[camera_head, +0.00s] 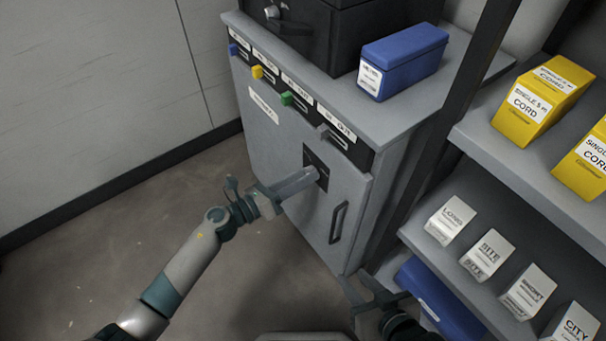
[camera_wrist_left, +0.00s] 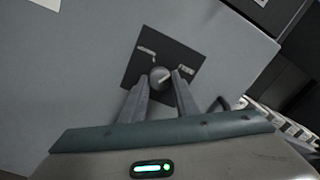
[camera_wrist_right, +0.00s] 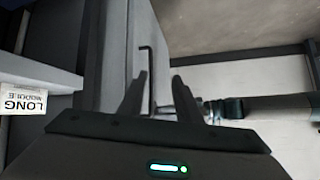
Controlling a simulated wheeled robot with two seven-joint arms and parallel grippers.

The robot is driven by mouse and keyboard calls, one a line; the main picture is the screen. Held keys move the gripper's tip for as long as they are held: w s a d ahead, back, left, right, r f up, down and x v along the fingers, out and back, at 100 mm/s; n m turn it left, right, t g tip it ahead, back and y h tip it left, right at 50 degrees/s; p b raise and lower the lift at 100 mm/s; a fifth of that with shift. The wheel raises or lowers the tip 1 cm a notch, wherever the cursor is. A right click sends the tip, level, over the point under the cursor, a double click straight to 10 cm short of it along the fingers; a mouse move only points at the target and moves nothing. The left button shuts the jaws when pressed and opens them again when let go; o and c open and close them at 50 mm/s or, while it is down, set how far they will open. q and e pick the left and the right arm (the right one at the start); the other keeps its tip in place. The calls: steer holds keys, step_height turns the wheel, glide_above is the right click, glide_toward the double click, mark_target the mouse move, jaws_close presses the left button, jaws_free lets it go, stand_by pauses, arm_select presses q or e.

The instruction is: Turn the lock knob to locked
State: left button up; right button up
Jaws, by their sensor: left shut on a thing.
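The lock knob (camera_wrist_left: 159,77) is a small round grey knob with a pale line on its face, which points up and to the right in the left wrist view. It sits on a black square plate (camera_wrist_left: 143,65) with two small pale labels, too small to read. The plate also shows on the cabinet front in the head view (camera_head: 311,158). My left gripper (camera_wrist_left: 162,81) is shut on the knob, one finger on each side; in the head view its fingers (camera_head: 319,173) hide the knob. My right gripper (camera_head: 367,289) is open and empty, low beside the cabinet.
The grey cabinet (camera_head: 262,136) has a dark door handle (camera_head: 338,222) below the plate and coloured tabs along its top. A blue box (camera_head: 404,62) lies on top. Shelves with yellow cartons (camera_head: 541,101) and white boxes (camera_head: 450,220) stand at right. The floor at left is clear.

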arm_select(q)
steer(key=shift+n+t+p, duration=0.3)
steer(key=shift+n+p, duration=3.2)
steer(key=shift+n, duration=4.2)
arm_select(e)
steer(key=s+d+f+g+h, duration=0.2)
steer(key=s+d+g, duration=0.4)
steer(key=d, duration=0.3)
steer(key=shift+s+f+h, duration=0.35)
steer(key=shift+s+h, duration=0.3)
steer(key=shift+h, duration=0.05)
steer(key=shift+d, duration=0.15)
arm_select(q)
steer(key=o, duration=1.1)
steer(key=shift+c, duration=0.2)
steer(key=shift+s, duration=0.1)
steer(key=v, duration=1.7)
arm_select(e)
steer(key=shift+w+a, duration=0.35)
steer(key=shift+a, duration=0.1)
